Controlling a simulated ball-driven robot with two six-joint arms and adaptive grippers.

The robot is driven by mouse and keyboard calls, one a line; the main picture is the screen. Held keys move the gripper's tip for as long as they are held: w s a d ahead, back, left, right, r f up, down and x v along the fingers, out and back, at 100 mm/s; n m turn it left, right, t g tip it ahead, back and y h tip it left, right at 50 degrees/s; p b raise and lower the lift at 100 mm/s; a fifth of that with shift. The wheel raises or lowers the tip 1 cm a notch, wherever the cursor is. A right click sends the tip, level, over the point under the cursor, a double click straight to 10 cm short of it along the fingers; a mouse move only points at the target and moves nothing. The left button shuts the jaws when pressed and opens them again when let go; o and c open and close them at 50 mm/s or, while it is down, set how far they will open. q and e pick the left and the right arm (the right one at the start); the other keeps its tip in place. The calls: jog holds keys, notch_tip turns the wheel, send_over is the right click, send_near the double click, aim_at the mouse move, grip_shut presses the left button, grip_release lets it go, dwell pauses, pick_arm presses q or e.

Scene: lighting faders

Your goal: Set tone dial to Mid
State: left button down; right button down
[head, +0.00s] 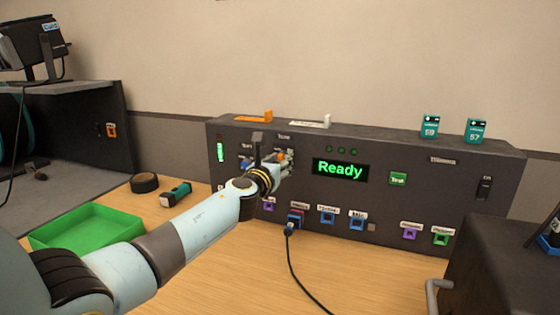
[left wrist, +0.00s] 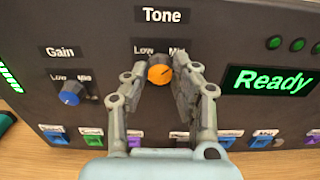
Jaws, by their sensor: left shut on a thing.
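The tone dial (left wrist: 160,73) is a round orange knob under the "Tone" label, with "Low" and "Mid" marks above it. My left gripper (left wrist: 161,76) has its two fingers closed around the knob's sides. A pale line on the knob points to the upper right, towards the "Mid" mark, which a finger partly covers. In the head view my left gripper (head: 283,160) is at the console's front and hides most of the dial. My right gripper does not show.
The blue gain dial (left wrist: 70,93) is to the left of the tone dial. The dark console (head: 450,190) has a "Ready" display (head: 340,170), a green Test button (head: 398,179) and several lower ports. A black cable (head: 291,250) hangs in front. A green tray (head: 85,228) lies on the table.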

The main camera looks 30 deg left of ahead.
pick_arm(q)
jog(key=shift+f, duration=0.3)
jog(key=c, duration=1.2)
grip_release()
jog(key=shift+c, duration=0.2)
jog(key=shift+o, duration=0.8)
jog(key=shift+r, duration=0.2)
jog(key=v, duration=1.2)
jog(key=shift+f, duration=0.1)
